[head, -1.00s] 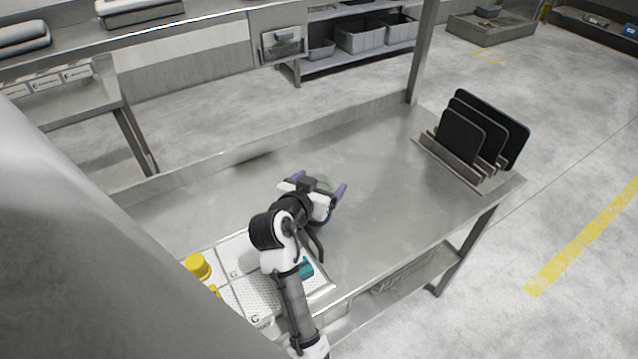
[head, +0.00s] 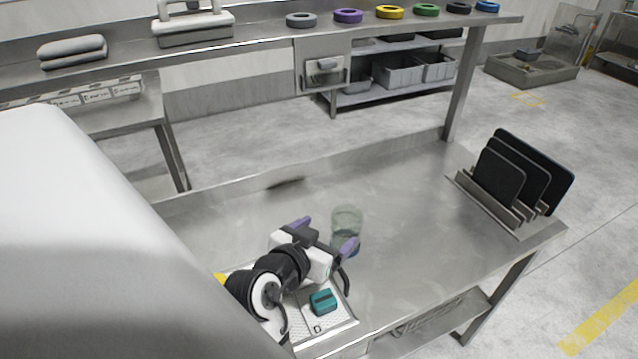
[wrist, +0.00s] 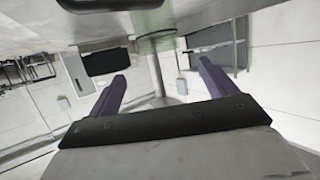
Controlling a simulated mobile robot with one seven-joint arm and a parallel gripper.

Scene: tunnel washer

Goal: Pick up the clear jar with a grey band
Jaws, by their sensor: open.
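A clear, greenish jar (head: 347,219) stands on the steel table (head: 400,190), just beyond my gripper in the head view. In the wrist view a pale green rounded shape, likely the jar (wrist: 155,42), shows at the top between the fingers. I cannot make out a grey band; the jar's lower part is partly covered by my gripper. My gripper (head: 325,234) is open, its two purple fingers spread toward the jar; the wrist view also shows the open, empty fingers (wrist: 161,72). I cannot tell whether a finger touches the jar.
A white lettered tray (head: 338,322) with a teal block (head: 324,301) lies under my arm. Something yellow (head: 221,278) is partly hidden there. A rack with dark panels (head: 510,180) stands at the table's right end. The table between jar and rack is clear.

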